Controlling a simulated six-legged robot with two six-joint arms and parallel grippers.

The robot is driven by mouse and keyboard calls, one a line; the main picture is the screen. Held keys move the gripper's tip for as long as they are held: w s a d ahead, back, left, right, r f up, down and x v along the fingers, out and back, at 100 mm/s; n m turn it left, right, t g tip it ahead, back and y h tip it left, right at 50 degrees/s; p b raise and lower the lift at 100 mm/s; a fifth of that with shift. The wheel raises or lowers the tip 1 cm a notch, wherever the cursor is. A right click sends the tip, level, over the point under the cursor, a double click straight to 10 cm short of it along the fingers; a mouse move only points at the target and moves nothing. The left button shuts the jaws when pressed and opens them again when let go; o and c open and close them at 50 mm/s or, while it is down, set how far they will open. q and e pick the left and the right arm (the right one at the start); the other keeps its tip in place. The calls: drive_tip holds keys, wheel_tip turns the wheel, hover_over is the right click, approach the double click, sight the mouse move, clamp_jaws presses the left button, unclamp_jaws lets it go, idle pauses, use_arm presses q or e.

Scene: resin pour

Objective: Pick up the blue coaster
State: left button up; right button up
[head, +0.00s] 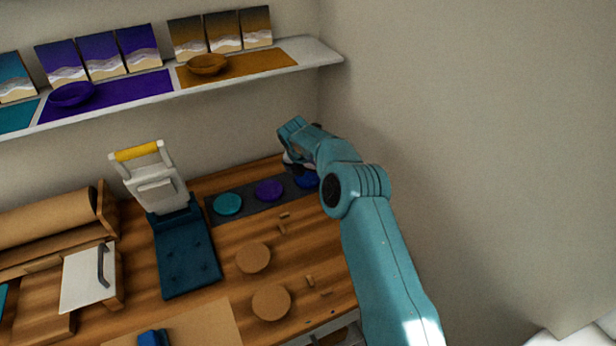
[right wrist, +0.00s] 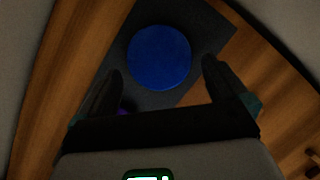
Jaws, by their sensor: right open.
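The blue coaster (right wrist: 159,57) is a round disc lying flat on a dark mat (right wrist: 120,55) in the right wrist view. In the head view only part of the blue coaster (head: 306,181) shows beside my right arm. My right gripper (right wrist: 160,75) is open and empty, with its fingers pointing toward the coaster, one to each side of its near edge. In the head view my right gripper (head: 291,148) is above the right end of the mat, partly hidden by its own wrist. My left gripper is not in view.
A teal coaster (head: 228,204) and a purple coaster (head: 269,190) lie on the same mat, left of the blue one. Wooden discs (head: 271,302) and small wooden pieces lie nearer. A press-like device (head: 153,182) stands left. A shelf (head: 318,52) hangs above.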

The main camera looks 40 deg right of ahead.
sight(308, 178)
drive_tip(key=x, duration=0.2)
drive_tip(key=shift+w+d+f, duration=0.15)
drive_tip(key=shift+f, duration=0.15)
drive_tip(key=shift+r, duration=0.1)
drive_tip(key=c, duration=0.8)
